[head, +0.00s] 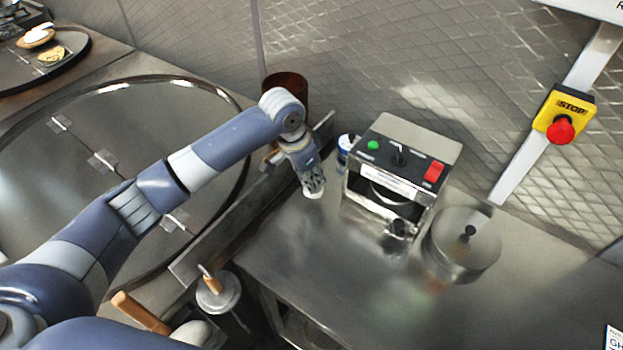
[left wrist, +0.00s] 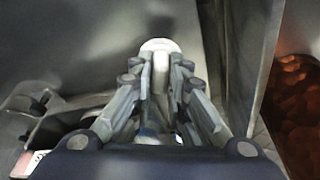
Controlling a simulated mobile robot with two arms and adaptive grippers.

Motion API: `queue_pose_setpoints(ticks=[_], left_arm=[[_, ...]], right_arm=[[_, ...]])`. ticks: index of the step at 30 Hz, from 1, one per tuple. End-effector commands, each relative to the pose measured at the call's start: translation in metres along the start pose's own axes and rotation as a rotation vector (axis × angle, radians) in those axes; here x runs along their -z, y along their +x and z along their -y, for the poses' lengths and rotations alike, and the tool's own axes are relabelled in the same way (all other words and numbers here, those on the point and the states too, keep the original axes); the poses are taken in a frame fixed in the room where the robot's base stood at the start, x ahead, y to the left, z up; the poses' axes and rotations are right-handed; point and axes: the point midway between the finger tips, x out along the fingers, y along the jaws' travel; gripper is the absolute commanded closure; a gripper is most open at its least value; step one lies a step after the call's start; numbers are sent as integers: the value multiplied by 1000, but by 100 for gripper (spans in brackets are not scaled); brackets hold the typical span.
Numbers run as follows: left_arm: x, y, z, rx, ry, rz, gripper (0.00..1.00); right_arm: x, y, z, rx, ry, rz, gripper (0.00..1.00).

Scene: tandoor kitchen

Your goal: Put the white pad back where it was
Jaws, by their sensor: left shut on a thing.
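My left gripper (head: 313,186) points down over the steel counter (head: 290,240), left of the steel machine. It is shut on the white pad (head: 314,194), of which only a small pale part shows below the fingertips in the head view. In the left wrist view the fingers (left wrist: 162,75) close around a pale upright part, and the pad's rounded white edge (left wrist: 160,44) shows beyond them. The fingers hide much of the pad. I cannot tell whether it touches the counter. My right gripper is not in view.
A steel machine (head: 408,150) with a green and a red button stands right of the gripper, close by. A round steel container (head: 462,245) stands further right. A raised metal strip (head: 230,225) edges the counter on the left. The front of the counter is clear.

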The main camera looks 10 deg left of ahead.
Motion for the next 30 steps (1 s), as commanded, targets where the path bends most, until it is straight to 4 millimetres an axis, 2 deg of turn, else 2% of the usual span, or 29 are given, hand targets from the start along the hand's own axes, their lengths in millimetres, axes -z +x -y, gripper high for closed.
queue_pose_setpoints(ticks=[7, 10, 15, 26, 27, 29, 30], left_arm=[[9, 2, 13, 1, -1, -1, 100], [3, 17, 12, -3, -2, 4, 100], [-1, 35, 13, 1, 0, -1, 100], [-3, 40, 12, 0, 0, -1, 100], [-3, 41, 12, 0, 0, -1, 81], [-3, 40, 12, 0, 0, -1, 67], [-3, 40, 12, 0, 0, 0, 65]], right_arm=[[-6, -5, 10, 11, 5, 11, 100], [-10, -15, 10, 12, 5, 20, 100], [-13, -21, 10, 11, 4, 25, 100], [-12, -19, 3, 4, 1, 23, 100], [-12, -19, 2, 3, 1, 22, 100], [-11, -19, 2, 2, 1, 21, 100], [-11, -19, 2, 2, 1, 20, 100]])
